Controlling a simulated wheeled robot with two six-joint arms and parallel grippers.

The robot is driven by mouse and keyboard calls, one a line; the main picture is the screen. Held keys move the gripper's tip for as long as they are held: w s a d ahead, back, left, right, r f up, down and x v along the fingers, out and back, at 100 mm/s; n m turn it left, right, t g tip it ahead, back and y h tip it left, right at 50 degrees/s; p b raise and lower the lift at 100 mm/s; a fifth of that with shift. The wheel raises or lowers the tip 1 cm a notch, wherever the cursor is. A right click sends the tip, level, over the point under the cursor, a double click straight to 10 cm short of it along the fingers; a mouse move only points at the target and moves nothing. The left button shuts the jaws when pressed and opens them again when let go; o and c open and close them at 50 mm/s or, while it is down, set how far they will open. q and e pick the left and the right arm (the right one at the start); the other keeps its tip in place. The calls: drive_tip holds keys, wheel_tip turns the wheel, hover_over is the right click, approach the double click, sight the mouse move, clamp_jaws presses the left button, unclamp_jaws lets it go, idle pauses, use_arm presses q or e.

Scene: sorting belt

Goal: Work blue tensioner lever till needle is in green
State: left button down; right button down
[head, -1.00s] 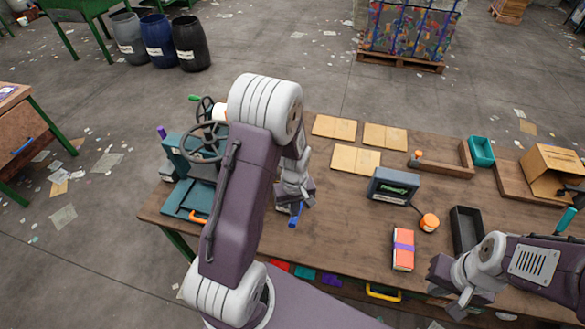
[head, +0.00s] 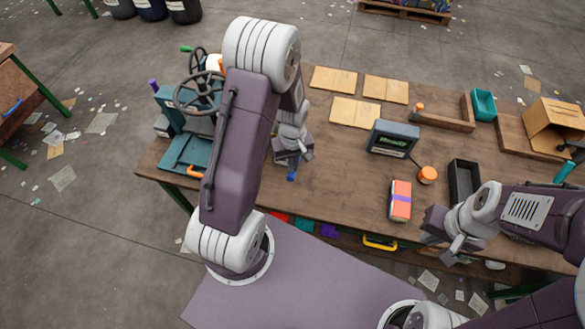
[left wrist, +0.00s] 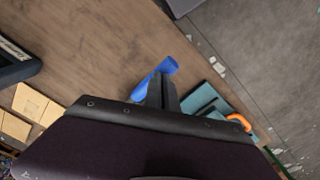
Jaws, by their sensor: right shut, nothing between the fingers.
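A blue bar (head: 291,177), which looks like the tensioner lever, shows at the tip of my left gripper (head: 291,160) over the table's front left part. In the left wrist view the blue bar (left wrist: 165,67) lies across the fingertips of my left gripper (left wrist: 162,88). The dark fingers look close together there, but I cannot tell whether they clamp it. My right gripper (head: 440,238) is shut and empty near the table's front edge, right of the red-orange pack.
A teal machine with handwheels (head: 185,148) stands at the table's left end, partly behind my left arm. A dark display box (head: 393,138), red-orange pack (head: 400,201), orange knob (head: 428,175) and black tray (head: 464,180) lie to the right. Cardboard sheets (head: 355,112) lie behind.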

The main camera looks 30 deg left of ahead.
use_arm(q)
drive_tip(key=shift+w+f+b, duration=0.1)
drive_tip(key=shift+f+b, duration=1.15)
drive_tip(key=shift+f, duration=0.5)
drive_tip(key=shift+r, duration=0.1)
wheel_tip(320, 180, up, 10)
drive_tip(key=p, duration=0.9)
